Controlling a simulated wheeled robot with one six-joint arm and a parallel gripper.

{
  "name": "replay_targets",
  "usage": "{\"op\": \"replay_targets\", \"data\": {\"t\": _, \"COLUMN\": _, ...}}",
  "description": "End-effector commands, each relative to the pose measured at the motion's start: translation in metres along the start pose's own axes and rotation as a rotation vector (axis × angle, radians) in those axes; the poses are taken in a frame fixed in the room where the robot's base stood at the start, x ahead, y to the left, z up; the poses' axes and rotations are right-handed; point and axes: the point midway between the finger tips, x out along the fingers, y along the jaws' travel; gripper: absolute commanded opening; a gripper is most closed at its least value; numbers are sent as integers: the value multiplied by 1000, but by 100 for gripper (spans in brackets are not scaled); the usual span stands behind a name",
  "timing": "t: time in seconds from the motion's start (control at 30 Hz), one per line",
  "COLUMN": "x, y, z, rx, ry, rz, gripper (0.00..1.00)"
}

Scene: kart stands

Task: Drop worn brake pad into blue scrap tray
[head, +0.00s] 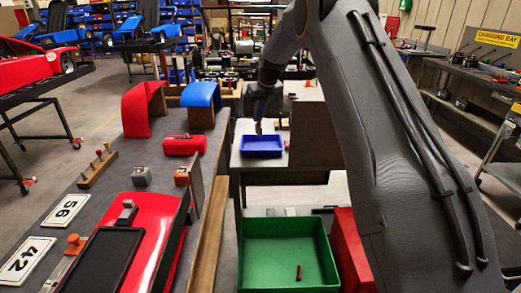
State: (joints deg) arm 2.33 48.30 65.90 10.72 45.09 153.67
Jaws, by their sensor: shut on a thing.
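The blue scrap tray (247,152) sits on a grey bench beyond the near table, left of my arm. My gripper (260,119) points down over the tray's back part. It is shut on a small reddish-brown piece, the worn brake pad (258,128). The pad hangs upright from the jaws at about the tray's back rim in the picture. I cannot tell its exact height above the tray floor. My dark forearm and wrist hide part of the bench behind.
A green bin (288,228) with a small brown piece (298,272) inside stands in front, beside a red box (350,250). The left table holds a red kart body (165,225), a red fender (139,110), a blue fender (201,95) and number plates (25,260).

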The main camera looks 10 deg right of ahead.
Motion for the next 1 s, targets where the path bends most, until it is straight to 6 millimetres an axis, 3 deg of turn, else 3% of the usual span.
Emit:
{"op": "replay_targets", "data": {"t": 0.37, "x": 18, "y": 1, "z": -5, "rx": -1, "ry": 0, "rz": 1, "gripper": 0}}
{"op": "replay_targets", "data": {"t": 0.8, "x": 59, "y": -1, "z": -22, "rx": 1, "ry": -1, "rz": 0, "gripper": 0}}
{"op": "replay_targets", "data": {"t": 1.0, "x": 61, "y": -1, "z": -24, "rx": 1, "ry": -1, "rz": -1, "gripper": 0}}
